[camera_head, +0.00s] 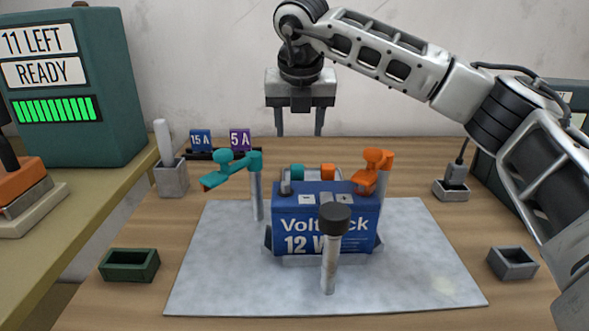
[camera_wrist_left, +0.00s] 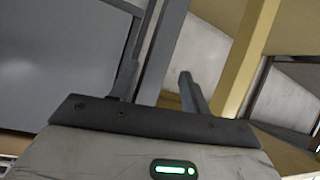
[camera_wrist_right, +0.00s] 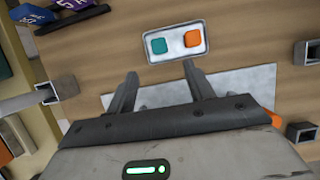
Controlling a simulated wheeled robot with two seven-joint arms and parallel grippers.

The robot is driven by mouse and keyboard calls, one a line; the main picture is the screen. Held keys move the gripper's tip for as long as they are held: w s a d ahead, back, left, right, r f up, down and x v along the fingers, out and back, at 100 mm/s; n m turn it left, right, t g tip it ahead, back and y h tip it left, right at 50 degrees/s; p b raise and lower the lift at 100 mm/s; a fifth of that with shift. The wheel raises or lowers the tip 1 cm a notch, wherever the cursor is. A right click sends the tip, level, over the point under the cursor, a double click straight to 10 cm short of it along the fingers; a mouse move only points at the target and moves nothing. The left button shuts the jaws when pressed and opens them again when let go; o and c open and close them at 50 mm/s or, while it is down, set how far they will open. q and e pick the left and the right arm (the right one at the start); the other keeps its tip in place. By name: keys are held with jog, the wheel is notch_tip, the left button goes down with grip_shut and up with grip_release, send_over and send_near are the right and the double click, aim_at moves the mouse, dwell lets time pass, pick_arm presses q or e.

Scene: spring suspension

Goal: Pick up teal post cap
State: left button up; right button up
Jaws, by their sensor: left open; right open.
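The teal post cap (camera_wrist_right: 158,45) sits beside an orange cap (camera_wrist_right: 192,38) in a small white tray (camera_wrist_right: 178,57) in the right wrist view. In the head view the teal cap (camera_head: 297,173) shows just behind the blue battery (camera_head: 325,225), its lower part hidden. My right gripper (camera_head: 299,132) is open and empty, pointing down above and behind the battery. In the right wrist view its fingertips (camera_wrist_right: 160,72) are apart, just below the tray in the picture. My left gripper (camera_wrist_left: 157,76) is open and empty in the left wrist view, away from the cap.
A teal clamp on a post (camera_head: 255,180) and an orange clamp (camera_head: 373,172) flank the battery. A black-topped post (camera_head: 334,220) stands in front. The grey mat (camera_head: 220,270) has free room. A green bin (camera_head: 130,265) and grey bin (camera_head: 512,263) stand at the sides.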

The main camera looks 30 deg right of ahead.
send_over(297, 168)
jog(key=s, duration=0.2)
jog(key=f, duration=0.5)
jog(key=shift+a+f, duration=0.25)
jog(key=shift+a, duration=0.05)
jog(key=x, duration=0.5)
jog(key=shift+s+a+f, duration=0.15)
jog(key=shift+s+a, duration=0.05)
jog(key=shift+c, duration=0.3)
jog(key=c, duration=1)
